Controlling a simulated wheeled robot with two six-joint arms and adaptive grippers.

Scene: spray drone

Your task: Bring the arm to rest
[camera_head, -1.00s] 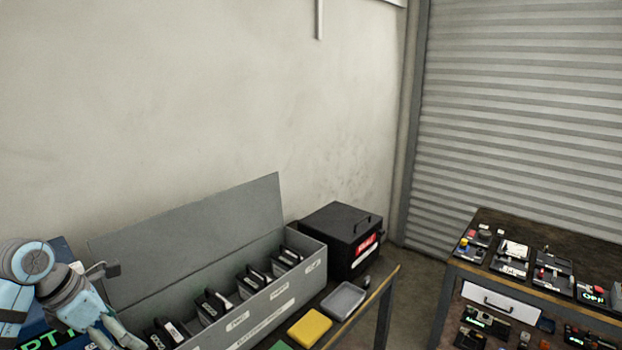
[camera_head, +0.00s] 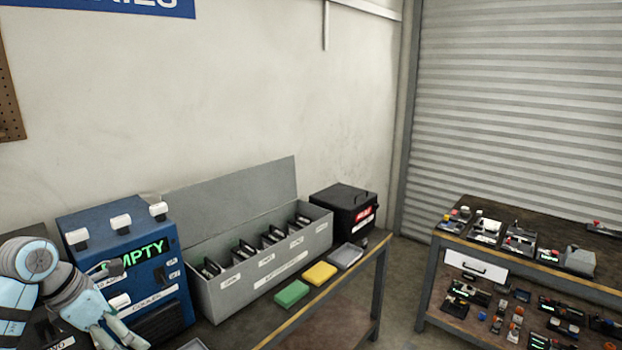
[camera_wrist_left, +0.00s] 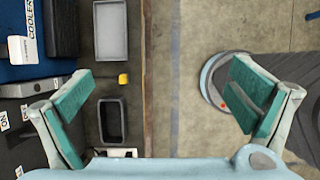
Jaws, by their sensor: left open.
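My left arm comes in from the left in the head view, and its gripper (camera_head: 122,336) hangs low in front of the blue cooler box (camera_head: 140,262). In the left wrist view the left gripper (camera_wrist_left: 155,105) is open, its two teal-padded fingers wide apart with nothing between them. It is over the bench's front edge (camera_wrist_left: 148,60), with bench top on the left and floor on the right. My right gripper is not in view.
A grey open-lidded bin (camera_head: 262,275) with several slots stands right of the cooler. Green (camera_head: 292,293), yellow (camera_head: 320,273) and grey (camera_head: 346,256) pads lie before it. A black box (camera_head: 343,210) stands beyond. A second bench (camera_head: 440,252) stands at right. Floor between benches is clear.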

